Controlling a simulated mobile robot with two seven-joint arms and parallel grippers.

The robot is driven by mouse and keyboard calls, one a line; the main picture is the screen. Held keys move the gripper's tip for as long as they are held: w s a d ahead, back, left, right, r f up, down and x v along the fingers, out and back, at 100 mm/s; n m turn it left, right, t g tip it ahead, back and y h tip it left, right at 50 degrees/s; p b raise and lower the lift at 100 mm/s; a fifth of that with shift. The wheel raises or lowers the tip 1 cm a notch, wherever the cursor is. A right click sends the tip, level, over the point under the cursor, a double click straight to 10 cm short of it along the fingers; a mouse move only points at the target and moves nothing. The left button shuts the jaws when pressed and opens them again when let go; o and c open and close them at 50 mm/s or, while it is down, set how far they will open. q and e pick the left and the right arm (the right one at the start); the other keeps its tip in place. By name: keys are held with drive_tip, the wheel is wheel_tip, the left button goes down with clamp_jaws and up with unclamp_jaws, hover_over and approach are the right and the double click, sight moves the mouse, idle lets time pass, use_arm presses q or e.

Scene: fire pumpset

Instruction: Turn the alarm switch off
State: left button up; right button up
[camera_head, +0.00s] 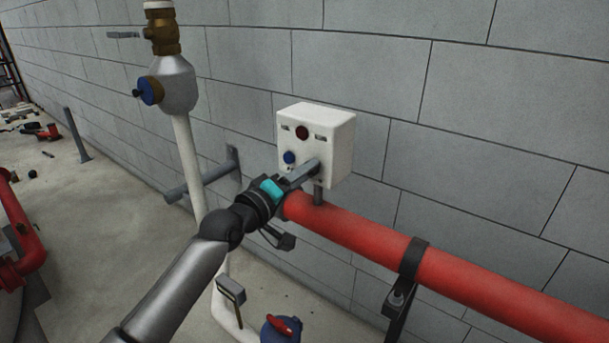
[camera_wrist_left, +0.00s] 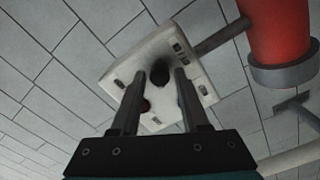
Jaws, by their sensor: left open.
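The white alarm box (camera_head: 338,143) is fixed by the grey block wall, above the end of the red pipe. Its face carries a dark red round part (camera_head: 302,132) and a blue knob (camera_head: 289,158). My left gripper (camera_head: 311,168) reaches the lower right of this face and hides what is there. In the left wrist view the box (camera_wrist_left: 128,70) fills the middle. A black knob (camera_wrist_left: 160,76) shows between the two open fingers, with a finger on either side; I cannot tell whether they touch it. Parts of the red and blue pieces show beside the fingers. My right gripper is out of view.
The red pipe (camera_head: 450,278) runs right from below the box on a dark bracket (camera_head: 412,262). A white vertical pipe (camera_head: 188,155) with a brass valve (camera_head: 160,32) stands left. A blue valve with a red handle (camera_head: 282,328) is below.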

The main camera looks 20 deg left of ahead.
use_arm(q)
drive_tip(key=shift+w+d, duration=0.1)
drive_tip(key=shift+w, duration=0.1)
drive_tip(key=shift+c, duration=0.2)
clamp_jaws()
idle(0.4)
